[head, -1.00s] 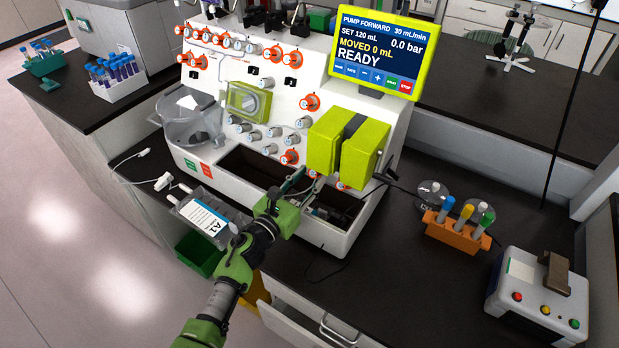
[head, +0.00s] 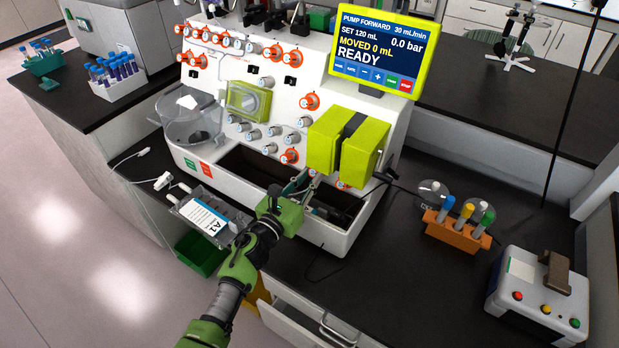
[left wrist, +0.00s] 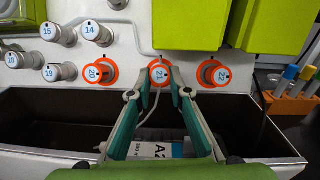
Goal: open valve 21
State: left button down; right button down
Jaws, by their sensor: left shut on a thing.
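Valve 21 (left wrist: 160,75) is a small grey knob with a blue-numbered face and an orange ring, on the white front panel. In the left wrist view its number looks turned sideways. My left gripper (left wrist: 160,88) has its two teal-lined fingers on either side of the knob and is shut on it. In the head view, the left gripper (head: 307,183) reaches the lower panel from the front, and its fingers largely hide the knob. My right gripper is not in view.
Valve 20 (left wrist: 100,72) and valve 22 (left wrist: 213,73) flank the knob closely. Lime pump blocks (head: 341,146) sit just above. Below is a dark open trough (head: 240,168), with a labelled A1 bag (head: 207,215) at left. The screen (head: 375,55) reads READY.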

pick_arm(q)
jog(key=n, duration=0.2)
jog(key=n+y, duration=0.1)
jog(key=shift+s+d+n+t+y, duration=0.1)
jog(key=shift+d+n+t+y, duration=0.05)
jog(key=shift+n+t+y, duration=0.2)
jog(key=shift+d+r+n+y, duration=0.1)
jog(key=shift+n+y, duration=0.65)
jog(key=shift+n, duration=1.1)
jog(key=c, duration=1.9)
grip_release()
jog(key=shift+s, duration=0.1)
jog(key=v, duration=1.2)
